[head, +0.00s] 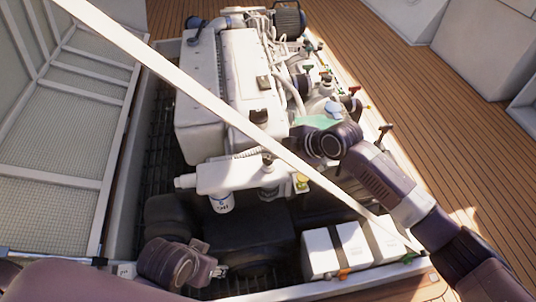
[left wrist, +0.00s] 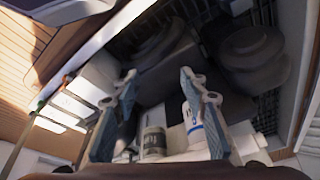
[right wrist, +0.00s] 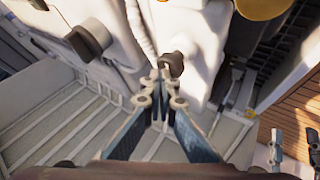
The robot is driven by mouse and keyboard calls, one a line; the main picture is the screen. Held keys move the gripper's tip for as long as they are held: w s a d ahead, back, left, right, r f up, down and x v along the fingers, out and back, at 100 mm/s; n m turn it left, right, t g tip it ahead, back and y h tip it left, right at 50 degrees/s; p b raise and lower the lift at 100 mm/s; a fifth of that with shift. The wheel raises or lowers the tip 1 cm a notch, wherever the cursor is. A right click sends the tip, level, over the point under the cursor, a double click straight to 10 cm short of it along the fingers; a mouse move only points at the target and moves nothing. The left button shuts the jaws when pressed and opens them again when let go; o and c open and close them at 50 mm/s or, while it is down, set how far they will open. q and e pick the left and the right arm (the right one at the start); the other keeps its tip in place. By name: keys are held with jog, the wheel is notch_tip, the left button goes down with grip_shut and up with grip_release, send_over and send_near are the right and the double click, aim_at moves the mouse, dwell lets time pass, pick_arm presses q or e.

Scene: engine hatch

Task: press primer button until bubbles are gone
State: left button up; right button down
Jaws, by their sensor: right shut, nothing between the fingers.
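A small dark button, apparently the primer button (head: 268,158), stands on the white filter housing (head: 235,177); it also shows in the right wrist view (right wrist: 174,62). My right gripper (right wrist: 160,78) is shut and empty, its tips close beside the button; I cannot tell whether they touch it. In the head view a pale strut hides much of those fingers. A white filter canister (head: 222,203) hangs below the housing. My left gripper (left wrist: 160,82) is open and empty, low over the front of the hatch. I cannot make out any bubbles.
A white engine block (head: 228,85) fills the hatch, with a black cap (head: 259,116) nearby. The pale strut (head: 190,85) crosses diagonally in front. White battery boxes (head: 352,248) stand at the front right. The open hatch lid (head: 60,130) is at left, wooden deck (head: 460,110) at right.

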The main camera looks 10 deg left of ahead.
jog(key=shift+r+p, duration=0.4)
jog(key=shift+r, duration=0.25)
pick_arm(q)
jog(key=shift+x, duration=0.9)
jog(key=shift+d, duration=0.1)
pick_arm(e)
jog(key=shift+r, duration=0.3)
jog(key=shift+r+p, duration=0.55)
jog(key=shift+p, duration=0.15)
jog(key=shift+r+p, duration=0.5)
jog(key=shift+r, duration=0.05)
jog(key=shift+r+p, duration=0.7)
jog(key=shift+r, duration=0.1)
jog(key=shift+r+p, duration=0.35)
jog(key=shift+r, duration=0.05)
pick_arm(q)
notch_tip(320, 180, down, 15)
jog(key=s+g, duration=0.1)
jog(key=s, duration=0.1)
jog(key=shift+s, duration=0.25)
